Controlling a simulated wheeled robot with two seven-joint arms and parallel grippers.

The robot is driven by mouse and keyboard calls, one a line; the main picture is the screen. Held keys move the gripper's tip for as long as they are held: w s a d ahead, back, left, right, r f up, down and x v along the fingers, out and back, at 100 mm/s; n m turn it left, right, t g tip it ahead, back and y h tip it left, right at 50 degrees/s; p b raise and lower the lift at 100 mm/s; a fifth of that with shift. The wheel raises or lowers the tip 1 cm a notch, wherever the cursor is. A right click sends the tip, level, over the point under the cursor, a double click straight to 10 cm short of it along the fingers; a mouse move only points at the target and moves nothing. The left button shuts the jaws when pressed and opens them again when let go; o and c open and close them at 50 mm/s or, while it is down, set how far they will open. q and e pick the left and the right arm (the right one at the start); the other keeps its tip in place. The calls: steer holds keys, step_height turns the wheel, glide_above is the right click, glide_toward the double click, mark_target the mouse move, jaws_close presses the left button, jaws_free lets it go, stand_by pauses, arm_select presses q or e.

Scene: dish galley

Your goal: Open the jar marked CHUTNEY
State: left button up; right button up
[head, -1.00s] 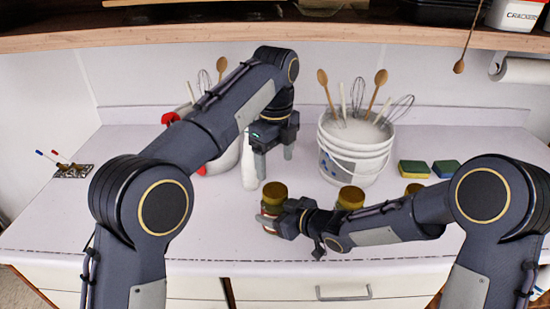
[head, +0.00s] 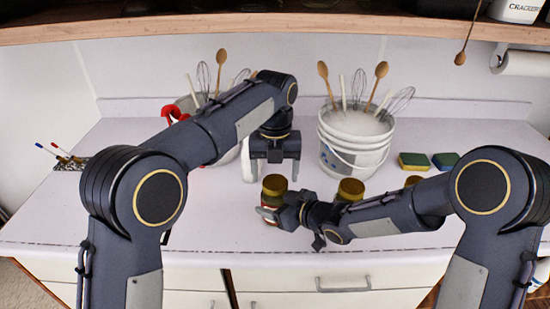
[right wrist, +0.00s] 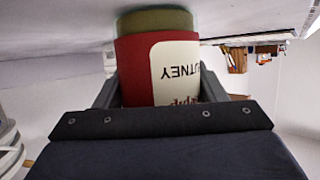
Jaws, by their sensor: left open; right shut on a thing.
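The CHUTNEY jar has a gold lid (head: 274,182) and stands on the counter near the middle of the head view. In the right wrist view its red body and cream label (right wrist: 176,72) show upside down, with "UTNEY" readable. My right gripper (head: 270,214) is shut around the jar body from the right side, below the lid. My left gripper (head: 273,178) is open, fingers pointing down, close above the lid. I cannot tell whether its fingers reach beside the lid.
Two more gold-lidded jars (head: 350,188) (head: 413,181) stand to the right, partly behind my right arm. A white bucket (head: 352,150) of utensils is behind. Sponges (head: 413,161) lie at the right. A second utensil container (head: 222,155) is behind my left arm.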

arm_select(q)
steer(key=shift+f, duration=0.95)
steer(key=shift+c, duration=0.3)
steer(key=c, duration=0.9)
steer(key=n, duration=0.7)
steer(key=shift+c, duration=0.2)
steer(key=n, duration=1)
steer(key=o, duration=1.1)
